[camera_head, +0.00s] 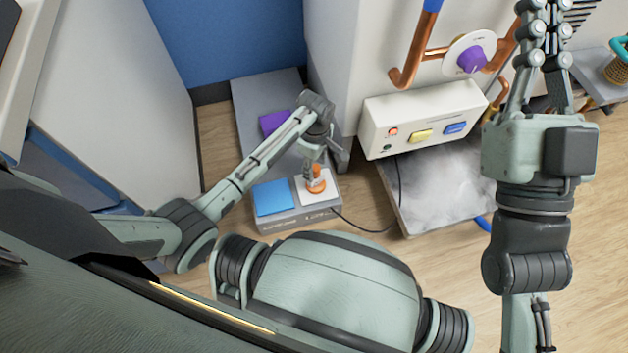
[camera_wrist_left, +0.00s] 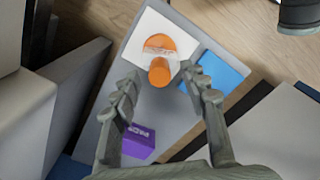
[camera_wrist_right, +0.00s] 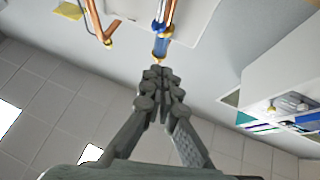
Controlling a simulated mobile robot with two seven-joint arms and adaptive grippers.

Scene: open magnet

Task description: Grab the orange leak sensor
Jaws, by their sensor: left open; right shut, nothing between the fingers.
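The orange leak sensor (camera_head: 316,184) stands on a white pad at the right end of a grey base on the floor. In the left wrist view the sensor (camera_wrist_left: 160,68) shows its round top and a clear band, between and beyond my fingertips. My left gripper (camera_head: 320,150) is open just above the sensor in the head view and partly covers it. It also shows in the left wrist view (camera_wrist_left: 162,88), with its fingers spread on either side. My right gripper (camera_head: 545,50) is shut and empty, raised at the right, and also shows in the right wrist view (camera_wrist_right: 160,85).
A blue pad (camera_head: 272,197) lies left of the sensor. A purple block (camera_head: 275,123) lies on the grey plate behind. A white control box (camera_head: 424,118) with buttons and a purple knob (camera_head: 471,59) are at the right. A black cable (camera_head: 365,226) runs from the base. A misty tray (camera_head: 440,185) lies below the box.

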